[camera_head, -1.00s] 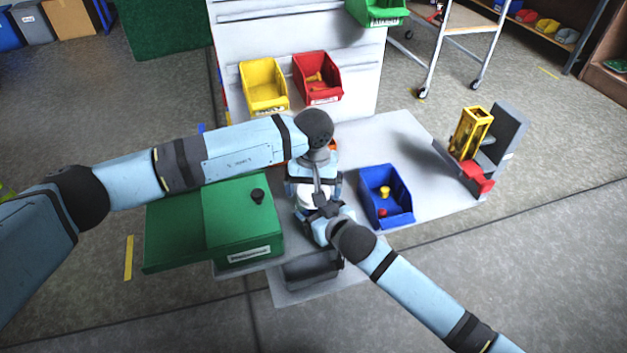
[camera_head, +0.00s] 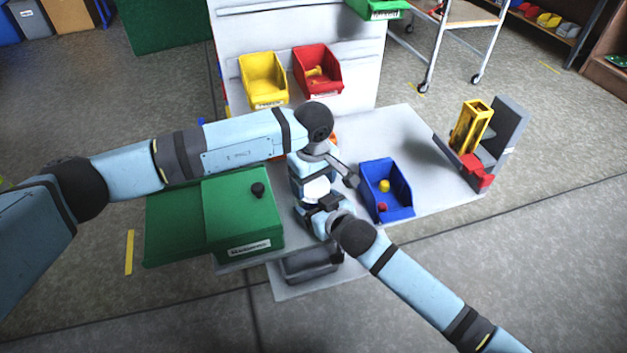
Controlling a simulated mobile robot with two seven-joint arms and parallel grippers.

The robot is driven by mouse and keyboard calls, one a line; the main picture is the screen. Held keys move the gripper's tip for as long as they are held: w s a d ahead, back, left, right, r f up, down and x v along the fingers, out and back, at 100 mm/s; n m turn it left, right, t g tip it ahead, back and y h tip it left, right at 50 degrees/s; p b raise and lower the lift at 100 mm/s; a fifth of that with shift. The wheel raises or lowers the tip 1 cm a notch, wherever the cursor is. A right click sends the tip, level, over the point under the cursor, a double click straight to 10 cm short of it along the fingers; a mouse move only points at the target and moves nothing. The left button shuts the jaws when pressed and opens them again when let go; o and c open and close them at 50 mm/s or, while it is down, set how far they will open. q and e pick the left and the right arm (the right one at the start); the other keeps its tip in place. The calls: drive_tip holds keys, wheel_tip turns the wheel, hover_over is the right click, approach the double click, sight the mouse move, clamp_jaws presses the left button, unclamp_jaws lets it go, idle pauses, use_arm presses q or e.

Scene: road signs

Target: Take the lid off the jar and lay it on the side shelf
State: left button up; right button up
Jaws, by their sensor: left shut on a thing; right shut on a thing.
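A small white rounded thing (camera_head: 317,188), which I take for the lidded jar, shows between my two grippers near the front of the table. Lid and jar cannot be told apart. My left gripper (camera_head: 318,180) reaches down over it from above and is shut on its top, apparently the lid. My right gripper (camera_head: 320,204) comes from the front right and is shut on the lower part, apparently the jar. The fingers hide most of it. A low grey ledge (camera_head: 290,290), possibly the side shelf, juts out below the table's front edge.
A green box (camera_head: 235,215) stands left of the grippers. A blue bin (camera_head: 397,212) with small yellow and red pieces is close on the right. A grey stand with a yellow frame (camera_head: 472,128) is far right. Yellow (camera_head: 263,78) and red (camera_head: 318,72) bins hang behind. Table between is clear.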

use_arm(q)
drive_tip(key=n, duration=0.5)
drive_tip(key=shift+n, duration=0.4)
drive_tip(key=o, duration=1)
wheel_tip(320, 180, up, 4)
drive_tip(key=shift+r, duration=0.2)
drive_tip(key=shift+c, duration=0.2)
drive_tip(key=r+m, duration=0.1)
drive_tip(key=m, duration=0.3)
drive_tip(key=shift+r, duration=0.4)
drive_tip(key=m, duration=0.1)
drive_tip(key=r+m, duration=0.1)
drive_tip(key=m, duration=0.2)
drive_tip(key=shift+r+m, duration=0.3)
drive_tip(key=shift+m, duration=0.1)
drive_tip(key=shift+f, duration=0.15)
wheel_tip(320, 180, down, 8)
drive_tip(key=shift+r, duration=0.25)
